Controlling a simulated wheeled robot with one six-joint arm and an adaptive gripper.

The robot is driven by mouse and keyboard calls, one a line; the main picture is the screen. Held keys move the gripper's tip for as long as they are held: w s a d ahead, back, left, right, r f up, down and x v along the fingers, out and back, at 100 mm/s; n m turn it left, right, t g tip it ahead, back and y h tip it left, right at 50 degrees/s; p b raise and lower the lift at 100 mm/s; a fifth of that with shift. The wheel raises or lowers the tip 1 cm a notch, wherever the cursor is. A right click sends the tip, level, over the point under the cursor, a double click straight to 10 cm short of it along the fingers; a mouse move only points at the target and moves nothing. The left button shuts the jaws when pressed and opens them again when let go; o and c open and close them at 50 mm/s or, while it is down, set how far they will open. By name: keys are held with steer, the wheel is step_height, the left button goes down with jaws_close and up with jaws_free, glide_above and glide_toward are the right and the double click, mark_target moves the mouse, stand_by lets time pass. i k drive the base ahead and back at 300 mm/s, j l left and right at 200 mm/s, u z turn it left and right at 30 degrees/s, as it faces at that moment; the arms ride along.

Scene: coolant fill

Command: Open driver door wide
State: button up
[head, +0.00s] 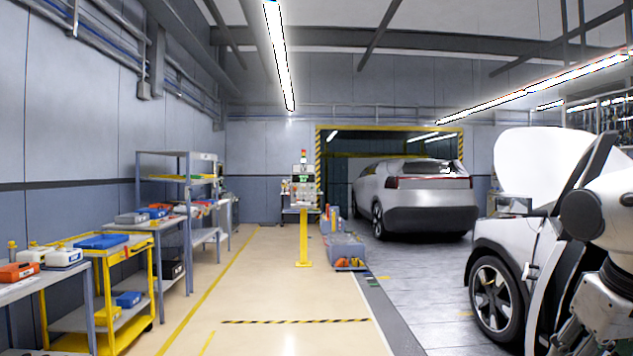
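A white car stands at the right edge with its hood (540,165) raised and its front wheel (495,298) showing. A curved white panel with a dark edge, seemingly the driver door (543,285), stands behind the wheel, seen nearly edge-on. A dark slanted frame (592,165) rises above it. How far the door stands open cannot be told. My gripper (575,338) is at the lower right, close beside this panel, below the white and dark joints of my arm. Its fingertips are partly cut off and hard to make out, so touching or holding cannot be told.
A light floor lane runs ahead, with a yellow post (304,237) and a low grey block (345,250). A silver car (417,195) stands at the back. A yellow cart (105,290) and workbenches line the left wall. The middle floor is clear.

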mark_target(562, 259)
steer(key=u, duration=0.2)
steer(key=i+z, duration=0.15)
steer(key=z, duration=0.25)
steer(key=i+z, duration=0.15)
steer(key=z, duration=0.25)
steer(key=i+z, duration=0.15)
steer(key=z, duration=0.25)
steer(key=i+j+z, duration=0.2)
steer(key=i+j, duration=0.15)
steer(key=i, duration=0.2)
steer(key=i+j+z, duration=0.2)
steer(key=i+j, duration=0.25)
steer(key=i+l+u, duration=0.1)
steer(key=l, duration=0.25)
steer(key=i+l+u, duration=0.1)
steer(key=i+l, duration=0.2)
steer(key=i+l+u, duration=0.1)
steer(key=l, duration=0.45)
steer(key=i+j, duration=0.05)
steer(key=i, duration=0.05)
